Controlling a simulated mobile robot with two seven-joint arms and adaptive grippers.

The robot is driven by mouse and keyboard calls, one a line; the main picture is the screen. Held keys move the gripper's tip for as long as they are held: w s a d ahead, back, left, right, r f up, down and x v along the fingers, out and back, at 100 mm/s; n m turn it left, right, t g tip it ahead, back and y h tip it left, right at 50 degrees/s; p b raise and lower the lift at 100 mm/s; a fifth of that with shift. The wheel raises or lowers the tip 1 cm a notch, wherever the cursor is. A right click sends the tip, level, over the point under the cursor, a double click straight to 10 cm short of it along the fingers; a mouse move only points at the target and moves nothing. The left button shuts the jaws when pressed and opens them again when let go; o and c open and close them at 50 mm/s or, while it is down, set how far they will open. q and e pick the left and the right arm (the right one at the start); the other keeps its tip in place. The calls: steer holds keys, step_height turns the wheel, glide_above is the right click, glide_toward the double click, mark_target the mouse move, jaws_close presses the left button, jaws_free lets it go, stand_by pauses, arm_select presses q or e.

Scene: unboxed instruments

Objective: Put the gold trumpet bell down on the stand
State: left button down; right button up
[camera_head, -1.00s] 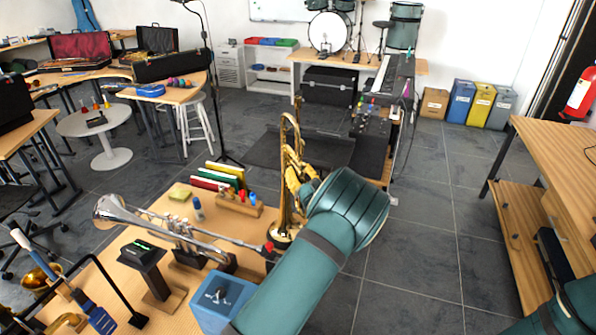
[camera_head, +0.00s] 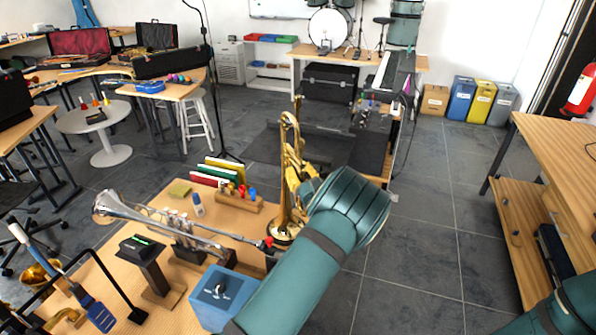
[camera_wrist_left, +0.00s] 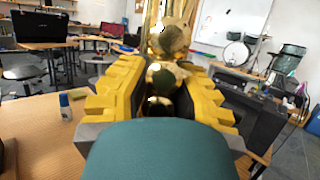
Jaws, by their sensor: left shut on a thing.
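The gold trumpet (camera_head: 289,150) is upright with its bell (camera_head: 285,234) facing down, near the right edge of the wooden table. My left gripper (camera_head: 297,178) is shut on its body from the right, with the teal wrist hiding part of the grip. In the left wrist view, the yellow fingers (camera_wrist_left: 160,95) close from both sides around the gold trumpet (camera_wrist_left: 170,38). A dark shape shows just below the bell; I cannot tell whether it is the stand, or whether the bell touches it. My right gripper is out of view; only a teal part of that arm shows at lower right.
A silver trumpet (camera_head: 150,218) lies on black supports just left of the bell, its red-tipped end close to it. A blue box (camera_head: 222,298), a wooden holder (camera_head: 232,201) and coloured books (camera_head: 218,172) crowd the table. The floor right of it is clear.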

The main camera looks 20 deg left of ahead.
arm_select(q)
steer(key=shift+f, duration=0.1)
steer(key=c, duration=0.9)
jaws_free()
steer(key=shift+f, duration=0.25)
steer(key=v, duration=1.2)
steer(key=shift+r, duration=0.2)
